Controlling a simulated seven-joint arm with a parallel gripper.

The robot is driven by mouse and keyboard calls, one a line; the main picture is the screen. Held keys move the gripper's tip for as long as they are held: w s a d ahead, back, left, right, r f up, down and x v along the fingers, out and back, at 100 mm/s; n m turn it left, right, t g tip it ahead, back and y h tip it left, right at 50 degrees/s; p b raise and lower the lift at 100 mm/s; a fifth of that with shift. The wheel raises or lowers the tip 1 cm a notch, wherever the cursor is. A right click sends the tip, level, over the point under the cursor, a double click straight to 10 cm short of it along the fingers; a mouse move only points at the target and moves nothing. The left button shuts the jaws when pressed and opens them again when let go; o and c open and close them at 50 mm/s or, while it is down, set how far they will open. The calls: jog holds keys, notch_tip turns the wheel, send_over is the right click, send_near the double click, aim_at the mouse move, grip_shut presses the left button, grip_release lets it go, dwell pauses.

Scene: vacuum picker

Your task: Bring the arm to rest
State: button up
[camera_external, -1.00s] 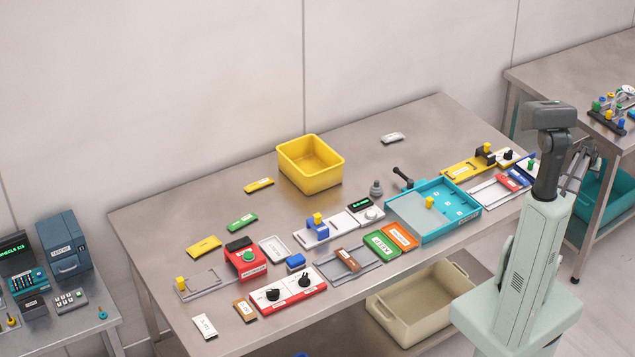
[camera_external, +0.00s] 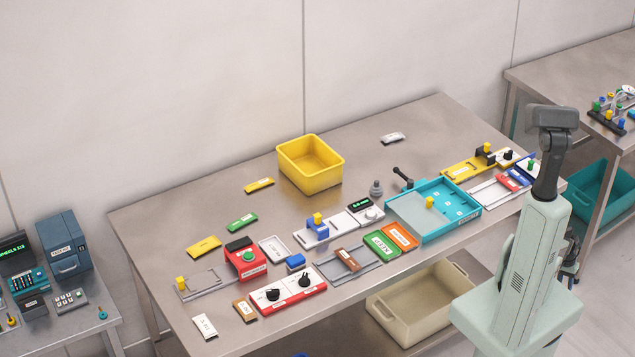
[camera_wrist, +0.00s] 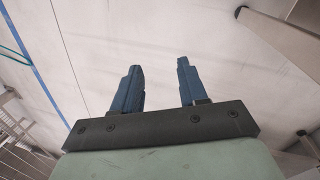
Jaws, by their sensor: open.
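My gripper (camera_wrist: 160,66) shows in the wrist view with two blue fingers apart and nothing between them. Behind the fingers is a plain pale floor or wall surface. In the external view my mint-green arm stands at the right, beside the right end of the metal table (camera_external: 215,205). There my gripper is mostly hidden behind my own arm; only small dark parts show low on its right side. It is clear of the table top and touches nothing that I can see.
The table holds a yellow bin (camera_external: 311,190), a teal tray (camera_external: 450,236), a red box (camera_external: 246,265) and several small cards and fixtures. A beige bin (camera_external: 418,325) is below. A second bench (camera_external: 575,70) with a teal bin (camera_external: 598,195) stands close on the right.

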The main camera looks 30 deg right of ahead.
jog(key=w+a+f+n+g+y, duration=0.15)
jog(key=w+a, duration=0.25)
jog(key=a, duration=0.7)
jog(key=w+a+f+n, duration=0.1)
jog(key=w+a+n, duration=0.2)
jog(key=a, duration=0.7)
jog(key=w+a+f+n+g, duration=0.15)
jog(key=w+a, duration=0.25)
jog(key=a, duration=0.7)
jog(key=s+a+r+n, duration=0.2)
jog(key=a+n, duration=0.2)
jog(key=a, duration=0.7)
jog(key=s+a+r+n+g+h, duration=0.1)
jog(key=s+a+r+n, duration=0.1)
jog(key=a, duration=0.9)
jog(key=shift+s+n, duration=0.8)
jog(key=shift+n, duration=0.4)
jog(key=shift+c, duration=0.4)
